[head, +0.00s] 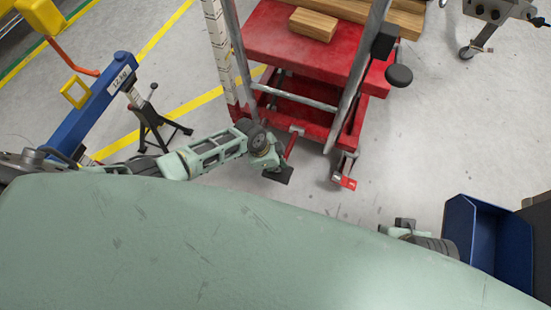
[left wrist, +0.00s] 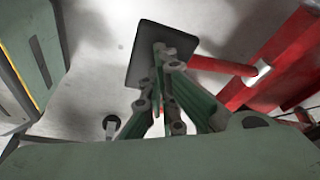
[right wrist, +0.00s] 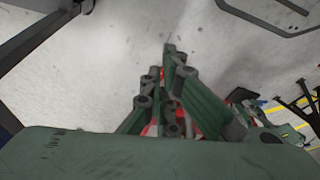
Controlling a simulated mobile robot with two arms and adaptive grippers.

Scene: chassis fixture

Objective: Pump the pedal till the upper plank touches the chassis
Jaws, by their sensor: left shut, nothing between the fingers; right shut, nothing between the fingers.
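The pedal is a dark square pad on a red lever. It shows at the near side of the red lift table (head: 270,35) in the head view, where its pad (head: 278,175) sits low. My left gripper (head: 270,163) is shut and empty. In the left wrist view, its closed fingertips (left wrist: 160,46) overlap the pad (left wrist: 150,72); I cannot tell whether they touch. A short wooden block (head: 313,24) and longer planks (head: 395,18) lie on the table top. The chassis is not identifiable. My right gripper (right wrist: 172,48) is shut and empty above bare floor.
A marked upright scale (head: 218,50) stands left of the table. A black jack stand (head: 153,120) and a blue beam (head: 92,107) are further left. A blue bin (head: 472,232) stands at the right. Grey floor is clear between the table and the bin.

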